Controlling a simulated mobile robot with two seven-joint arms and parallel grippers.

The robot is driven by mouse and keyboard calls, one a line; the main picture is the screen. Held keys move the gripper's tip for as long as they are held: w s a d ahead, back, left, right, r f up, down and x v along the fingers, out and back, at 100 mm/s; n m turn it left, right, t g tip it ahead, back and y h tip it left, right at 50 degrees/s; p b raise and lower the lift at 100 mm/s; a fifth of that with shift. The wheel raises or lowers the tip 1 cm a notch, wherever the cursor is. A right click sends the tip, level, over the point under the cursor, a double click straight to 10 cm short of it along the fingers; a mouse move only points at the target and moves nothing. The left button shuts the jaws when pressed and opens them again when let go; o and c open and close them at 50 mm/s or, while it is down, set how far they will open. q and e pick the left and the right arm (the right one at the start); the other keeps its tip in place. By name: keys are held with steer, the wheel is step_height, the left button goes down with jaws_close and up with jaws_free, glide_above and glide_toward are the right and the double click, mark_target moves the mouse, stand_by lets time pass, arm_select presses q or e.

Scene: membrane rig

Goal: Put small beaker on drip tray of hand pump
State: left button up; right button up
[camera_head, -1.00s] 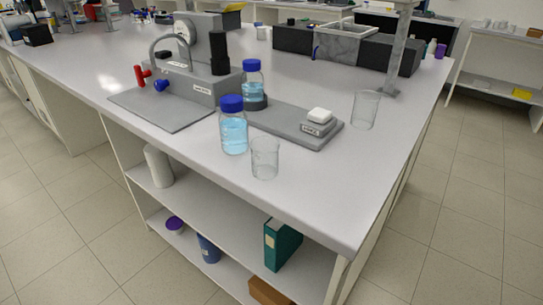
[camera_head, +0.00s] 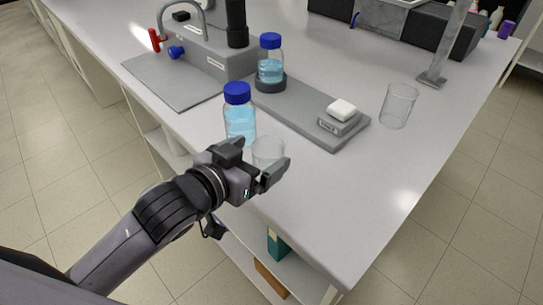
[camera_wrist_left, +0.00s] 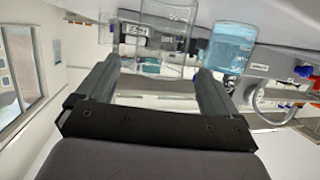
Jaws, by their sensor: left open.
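A clear small beaker (camera_head: 268,150) stands near the bench's front edge, partly hidden by my left gripper. My left gripper (camera_head: 256,161) is open with its fingertips at the beaker's near side. In the left wrist view the beaker (camera_wrist_left: 157,38) shows beyond and between the open fingers (camera_wrist_left: 157,68); I cannot tell whether they touch it. The hand pump (camera_head: 205,58), a grey box with a curved spout, red handle and blue knob, stands at the upper left. Its flat grey drip tray (camera_head: 170,82) looks bare. My right gripper is not in view.
A blue-capped bottle (camera_head: 239,118) stands close left of the beaker and also shows in the left wrist view (camera_wrist_left: 230,45). A second bottle (camera_head: 270,62) stands in a holder on a grey plate (camera_head: 300,117). A larger beaker (camera_head: 398,106) stands at the right.

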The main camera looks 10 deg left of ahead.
mark_target(276, 145)
arm_select(q)
steer(key=shift+x, duration=2.85)
steer(key=shift+s+d, duration=0.1)
steer(key=c, duration=1.1)
